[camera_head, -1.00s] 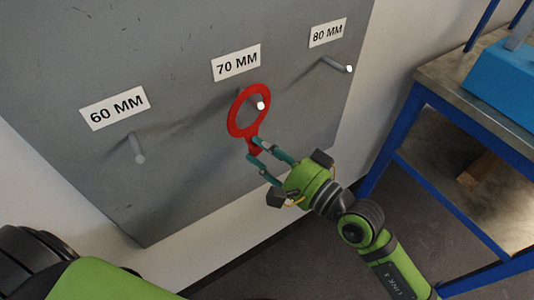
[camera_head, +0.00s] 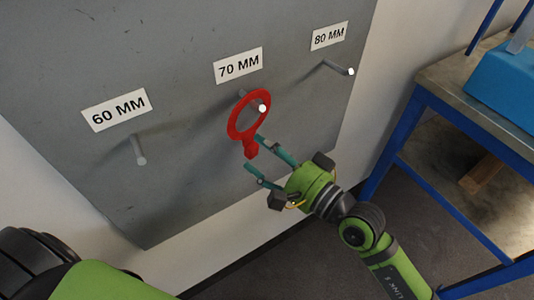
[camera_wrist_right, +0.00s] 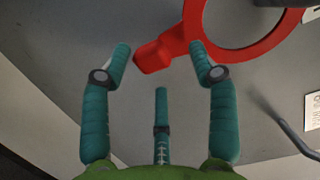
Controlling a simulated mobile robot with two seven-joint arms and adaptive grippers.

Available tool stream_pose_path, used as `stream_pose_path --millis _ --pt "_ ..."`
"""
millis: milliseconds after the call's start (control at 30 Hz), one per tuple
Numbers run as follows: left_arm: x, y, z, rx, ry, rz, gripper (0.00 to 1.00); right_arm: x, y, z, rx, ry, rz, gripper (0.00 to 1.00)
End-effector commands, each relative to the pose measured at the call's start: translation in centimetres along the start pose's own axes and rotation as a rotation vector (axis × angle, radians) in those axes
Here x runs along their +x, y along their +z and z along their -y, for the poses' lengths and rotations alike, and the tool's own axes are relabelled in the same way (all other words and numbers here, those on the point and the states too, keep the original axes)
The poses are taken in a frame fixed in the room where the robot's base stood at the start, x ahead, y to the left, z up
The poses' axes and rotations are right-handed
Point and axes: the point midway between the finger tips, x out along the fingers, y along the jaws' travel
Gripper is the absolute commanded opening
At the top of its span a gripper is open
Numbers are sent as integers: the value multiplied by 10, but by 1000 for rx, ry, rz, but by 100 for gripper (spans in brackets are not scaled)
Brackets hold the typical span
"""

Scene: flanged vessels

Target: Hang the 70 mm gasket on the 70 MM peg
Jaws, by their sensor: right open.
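The red gasket (camera_head: 250,150) is a ring with a short handle tab pointing down. Its ring surrounds the 70 MM peg (camera_head: 262,108), whose pale tip shows inside the opening, near the upper right of the ring. My right gripper (camera_head: 271,151) is open just below the ring, its teal fingers spread either side of the tab. In the right wrist view the gasket tab (camera_wrist_right: 157,50) lies between the open fingertips (camera_wrist_right: 158,48), clear of the left finger and close to the right one. My left gripper is out of view.
The grey board carries the 60 MM peg (camera_head: 139,150) to the left and the 80 MM peg (camera_head: 338,67) to the right, both bare. A blue-framed bench (camera_head: 440,75) with a blue object (camera_head: 500,75) stands at the right.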

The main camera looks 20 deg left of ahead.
Motion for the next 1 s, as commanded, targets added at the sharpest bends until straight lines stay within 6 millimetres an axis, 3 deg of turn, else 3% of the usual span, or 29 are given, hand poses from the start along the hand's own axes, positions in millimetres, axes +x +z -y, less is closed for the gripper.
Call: stream_pose_path --millis 167,633,1000 --pt "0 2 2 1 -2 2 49 -10 -1 -1 -1 2 -1 60" --pt "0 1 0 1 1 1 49 -96 0 -1 -2 5 1 60" --pt "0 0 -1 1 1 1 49 -120 0 0 0 0 0 60"
